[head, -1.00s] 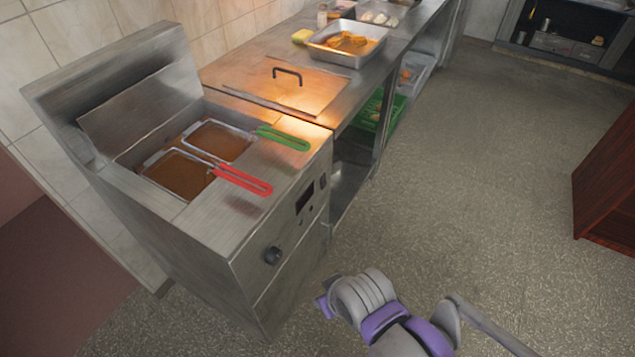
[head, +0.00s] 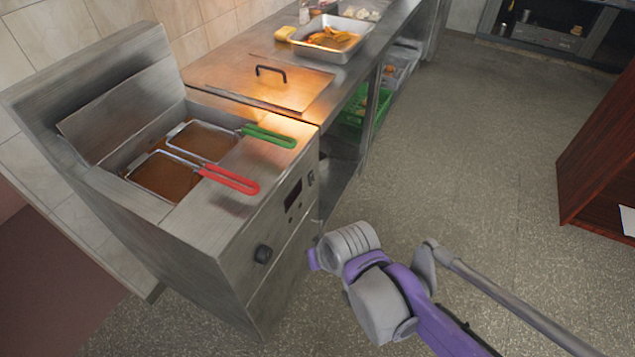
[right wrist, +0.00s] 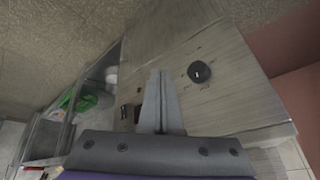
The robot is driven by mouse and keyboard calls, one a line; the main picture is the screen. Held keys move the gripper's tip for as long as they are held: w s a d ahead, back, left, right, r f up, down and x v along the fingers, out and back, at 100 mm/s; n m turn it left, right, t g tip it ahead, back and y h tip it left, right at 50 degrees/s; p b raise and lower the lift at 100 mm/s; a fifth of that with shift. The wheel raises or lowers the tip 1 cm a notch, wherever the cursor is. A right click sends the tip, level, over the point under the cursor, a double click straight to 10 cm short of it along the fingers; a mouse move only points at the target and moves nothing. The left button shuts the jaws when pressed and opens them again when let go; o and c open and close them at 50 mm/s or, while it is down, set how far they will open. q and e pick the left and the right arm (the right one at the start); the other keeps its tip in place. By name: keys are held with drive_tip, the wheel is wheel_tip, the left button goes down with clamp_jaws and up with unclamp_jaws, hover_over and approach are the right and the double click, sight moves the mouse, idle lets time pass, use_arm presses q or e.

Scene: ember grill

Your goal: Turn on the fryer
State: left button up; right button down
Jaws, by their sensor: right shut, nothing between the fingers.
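The steel fryer (head: 200,225) stands at the left in the head view. Its front panel has a round black knob (head: 263,254), a dark display (head: 293,195) and a small switch (head: 311,178) near its right edge. My right arm is in front of this panel; its fingers do not show clearly in the head view. In the right wrist view my right gripper (right wrist: 159,72) is shut and empty, pointing at the panel, with the knob (right wrist: 199,72) to the right of its tips. Whether the tips touch the panel I cannot tell. My left gripper is out of view.
Two fry baskets, with a red handle (head: 229,179) and a green handle (head: 269,136), sit in the oil. A steel counter (head: 345,85) with a tray (head: 326,52) adjoins the fryer. A dark wooden cabinet (head: 600,160) stands at the right. The floor between is clear.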

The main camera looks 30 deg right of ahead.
sight(311, 178)
drive_tip(key=w+d+m+t+h, duration=0.1)
drive_tip(key=w+d+m, duration=0.7)
drive_tip(key=w+d, duration=0.7)
drive_tip(key=d+b, duration=0.1)
drive_tip(key=d, duration=0.1)
drive_tip(key=shift+d+r+t, duration=0.15)
drive_tip(key=shift+d+t, duration=0.15)
drive_tip(key=shift+d, duration=0.1)
drive_tip(key=w+a+f+b, duration=0.1)
drive_tip(key=w+f+b, duration=0.1)
drive_tip(key=w+f, duration=0.6)
drive_tip(key=shift+w+f, duration=0.35)
drive_tip(key=shift+w, duration=0.2)
drive_tip(key=shift+a, duration=0.1)
